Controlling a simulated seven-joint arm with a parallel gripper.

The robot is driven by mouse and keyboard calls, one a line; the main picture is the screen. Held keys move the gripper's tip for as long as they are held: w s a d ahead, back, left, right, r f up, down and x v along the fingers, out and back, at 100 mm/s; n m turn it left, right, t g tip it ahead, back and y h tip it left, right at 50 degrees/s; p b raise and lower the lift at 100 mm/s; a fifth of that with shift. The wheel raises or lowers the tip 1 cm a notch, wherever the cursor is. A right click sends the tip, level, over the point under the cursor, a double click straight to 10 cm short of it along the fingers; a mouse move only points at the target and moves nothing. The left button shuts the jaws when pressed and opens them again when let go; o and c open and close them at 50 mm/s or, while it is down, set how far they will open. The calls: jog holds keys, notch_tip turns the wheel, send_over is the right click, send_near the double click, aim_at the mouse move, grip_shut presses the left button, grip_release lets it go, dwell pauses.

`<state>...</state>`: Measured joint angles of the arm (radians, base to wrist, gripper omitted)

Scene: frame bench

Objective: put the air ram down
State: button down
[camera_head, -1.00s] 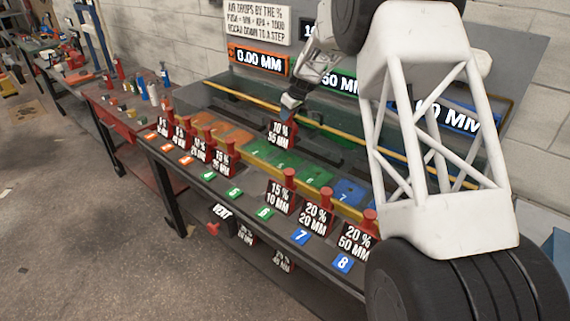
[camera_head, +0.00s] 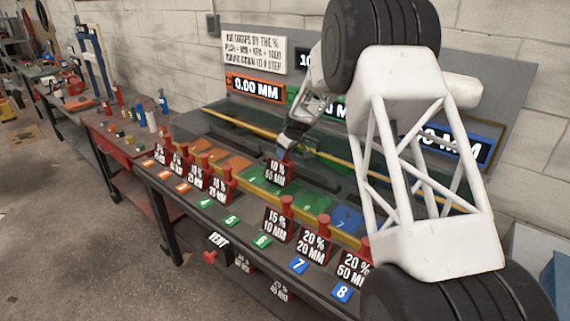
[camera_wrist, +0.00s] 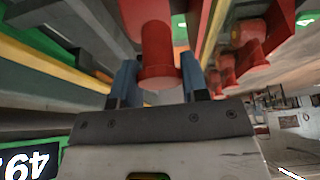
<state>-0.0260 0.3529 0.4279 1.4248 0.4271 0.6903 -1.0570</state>
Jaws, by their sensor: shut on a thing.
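My gripper (camera_head: 286,150) is shut on a red air ram with a black card (camera_head: 277,173) reading 10 % 55 MM. In the wrist view the red cylinder of the air ram (camera_wrist: 157,50) sits between the two blue fingers of my gripper (camera_wrist: 158,80). The held ram is over the green section of the bench, near the yellow rail. I cannot tell whether its base touches anything.
Other red rams with cards stand along the bench's front, including 15 % 10 MM (camera_head: 279,223) and 20 % 20 MM (camera_head: 312,246). Orange, green and blue plates line the bench. A VENT sign (camera_head: 219,241) hangs at the front edge. My own white frame and wheels block the right side.

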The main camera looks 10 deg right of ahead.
aim_at(285, 161)
jog(key=shift+f, duration=0.1)
dwell(0.3)
jog(key=shift+f, duration=2.5)
jog(key=c, duration=0.6)
grip_release()
jog(key=v, duration=1.2)
